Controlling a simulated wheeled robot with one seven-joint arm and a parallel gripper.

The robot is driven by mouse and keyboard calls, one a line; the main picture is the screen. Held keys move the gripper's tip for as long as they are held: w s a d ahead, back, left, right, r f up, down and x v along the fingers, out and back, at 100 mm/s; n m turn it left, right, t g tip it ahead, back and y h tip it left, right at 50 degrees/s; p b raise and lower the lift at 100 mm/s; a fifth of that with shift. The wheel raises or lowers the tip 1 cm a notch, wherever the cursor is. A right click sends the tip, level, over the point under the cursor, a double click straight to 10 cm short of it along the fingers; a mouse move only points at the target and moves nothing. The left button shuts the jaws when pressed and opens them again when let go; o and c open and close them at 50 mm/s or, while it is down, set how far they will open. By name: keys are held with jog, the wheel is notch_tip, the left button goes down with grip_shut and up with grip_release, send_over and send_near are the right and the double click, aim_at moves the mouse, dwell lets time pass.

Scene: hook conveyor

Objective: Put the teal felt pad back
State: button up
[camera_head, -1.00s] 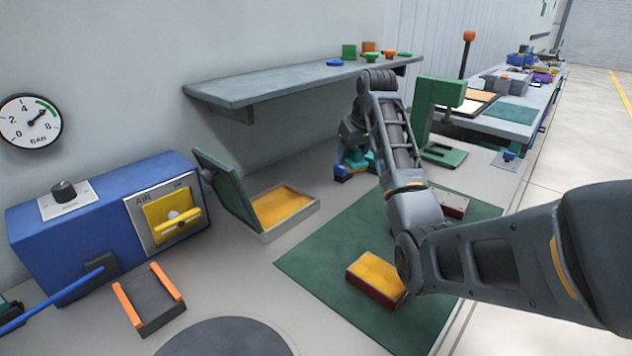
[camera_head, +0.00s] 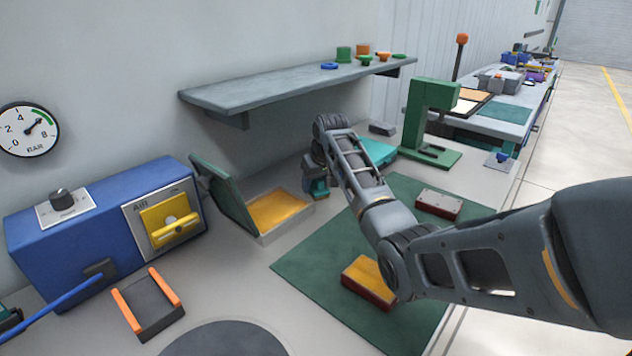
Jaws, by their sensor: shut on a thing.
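My gripper (camera_head: 317,193) hangs at the back of the bench, just right of the open box. The open box (camera_head: 290,224) has a raised green lid (camera_head: 224,195) and a yellow inside (camera_head: 277,208). I cannot tell whether the piece touches the bench. A larger flat teal thing (camera_head: 377,152) lies behind my arm, partly hidden.
A green mat (camera_head: 325,250) carries a yellow-topped block (camera_head: 368,278) and a dark red block (camera_head: 439,204). A green C-shaped stand (camera_head: 428,115) is at the back right. A shelf (camera_head: 285,84) overhangs the back. A blue AIR unit (camera_head: 90,235) and orange-edged cradle (camera_head: 148,303) are left.

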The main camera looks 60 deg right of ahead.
jog(key=shift+f, duration=0.1)
jog(key=o, duration=0.9)
jog(key=shift+o, duration=0.2)
jog(key=v, duration=1.2)
jog(key=shift+r+b, duration=0.2)
jog(key=shift+b, duration=0.1)
jog(key=shift+w, duration=0.1)
